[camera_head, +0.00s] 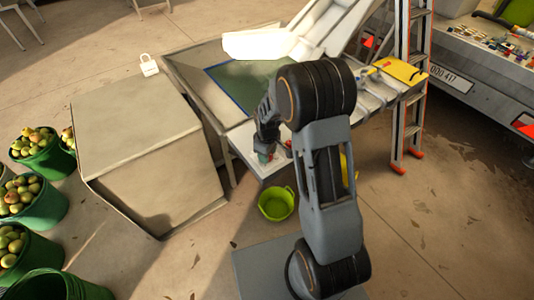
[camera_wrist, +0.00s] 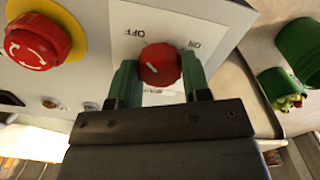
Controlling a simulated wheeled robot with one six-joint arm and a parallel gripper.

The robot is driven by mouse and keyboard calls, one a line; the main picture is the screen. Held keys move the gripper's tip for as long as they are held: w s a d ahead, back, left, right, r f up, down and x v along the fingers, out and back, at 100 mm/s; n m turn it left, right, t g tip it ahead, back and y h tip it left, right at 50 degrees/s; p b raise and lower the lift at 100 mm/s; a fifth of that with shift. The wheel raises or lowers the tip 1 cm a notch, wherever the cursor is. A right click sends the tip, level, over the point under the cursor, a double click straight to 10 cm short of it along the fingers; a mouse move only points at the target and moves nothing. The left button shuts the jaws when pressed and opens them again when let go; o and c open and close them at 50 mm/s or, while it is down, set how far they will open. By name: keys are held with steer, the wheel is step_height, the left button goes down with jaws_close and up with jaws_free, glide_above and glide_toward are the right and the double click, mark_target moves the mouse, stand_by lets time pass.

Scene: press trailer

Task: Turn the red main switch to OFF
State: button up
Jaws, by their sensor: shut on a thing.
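The red main switch (camera_wrist: 160,63) is a round knob on a pale panel (camera_wrist: 95,80) in the wrist view. OFF and ON are printed upside down above it, OFF at its upper left and ON at its upper right. A short white mark on the knob's face lies left of its middle; I cannot tell which label it stands for. My gripper (camera_wrist: 158,68) has its two green fingers on either side of the knob, shut on it. In the head view my gripper (camera_head: 264,154) is over the white control box (camera_head: 248,158), and the knob is mostly hidden.
A red emergency button (camera_wrist: 35,42) on a yellow ring is on the same panel, left of the knob. In the head view a green bucket (camera_head: 276,203) stands below the box. A grey cabinet (camera_head: 140,130) is to the left, a ladder (camera_head: 412,85) to the right.

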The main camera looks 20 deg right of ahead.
stand_by(0.3)
steer(key=o, duration=0.9)
steer(key=shift+r, duration=0.15)
step_height(320, 180, up, 14)
steer(key=shift+f, duration=0.2)
stand_by(0.3)
